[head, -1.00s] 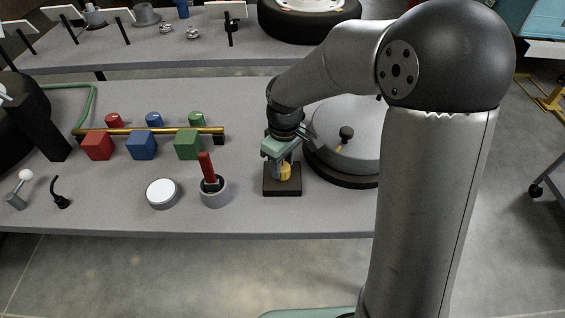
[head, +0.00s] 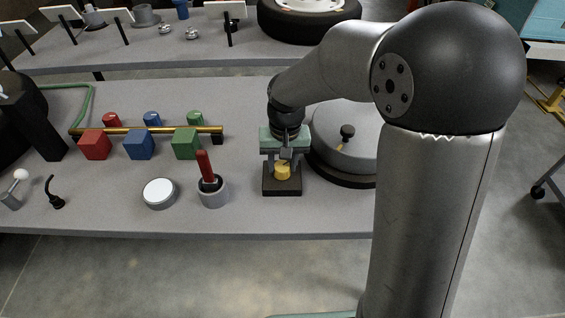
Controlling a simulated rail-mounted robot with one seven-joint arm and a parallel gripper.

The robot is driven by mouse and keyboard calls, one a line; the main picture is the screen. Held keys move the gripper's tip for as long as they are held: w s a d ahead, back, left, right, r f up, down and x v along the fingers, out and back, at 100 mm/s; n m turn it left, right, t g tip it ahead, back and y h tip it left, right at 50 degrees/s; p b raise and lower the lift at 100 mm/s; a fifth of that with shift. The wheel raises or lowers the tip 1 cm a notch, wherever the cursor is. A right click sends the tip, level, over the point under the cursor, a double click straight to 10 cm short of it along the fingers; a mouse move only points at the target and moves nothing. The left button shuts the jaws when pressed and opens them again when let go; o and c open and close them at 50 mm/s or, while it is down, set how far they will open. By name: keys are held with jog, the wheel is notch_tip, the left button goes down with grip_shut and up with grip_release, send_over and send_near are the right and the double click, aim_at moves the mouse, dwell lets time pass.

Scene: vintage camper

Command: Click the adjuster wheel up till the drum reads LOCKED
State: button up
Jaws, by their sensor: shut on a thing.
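A small yellow round piece (head: 282,172), which I take to be the adjuster wheel, stands on a dark square block (head: 282,190) near the front of the grey bench. My gripper (head: 284,163) points down over it and is shut on it. The fingers cover part of the piece, and its markings are too small to read. A large grey round drum (head: 336,122) with a black knob (head: 347,132) sits just right of my gripper, partly hidden by my arm. I can read no word such as LOCKED.
Left of the block are a grey cup with a red handle (head: 205,165), a white-topped round tin (head: 159,192), and red, blue and green cubes (head: 139,145) by a brass rail (head: 100,130).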

aim_at(286, 166)
jog(key=shift+m, duration=0.9)
jog(key=o, duration=1)
jog(key=shift+r, duration=0.1)
notch_tip(286, 166, up, 17)
jog(key=p, duration=0.1)
jog(key=shift+d+r, duration=0.15)
jog(key=shift+d, duration=0.25)
jog(key=s+d+f+p, duration=0.2)
jog(key=s+d+f, duration=0.2)
jog(key=s, duration=0.6)
jog(key=s+d+f+n+p, duration=0.1)
jog(key=s+d+f+p, duration=0.1)
jog(key=s+d+f, duration=0.2)
jog(key=s+d, duration=0.3)
jog(key=s, duration=0.2)
jog(key=shift+s+f+n, duration=0.2)
jog(key=shift+s+n, duration=0.1)
jog(key=shift+s, duration=0.05)
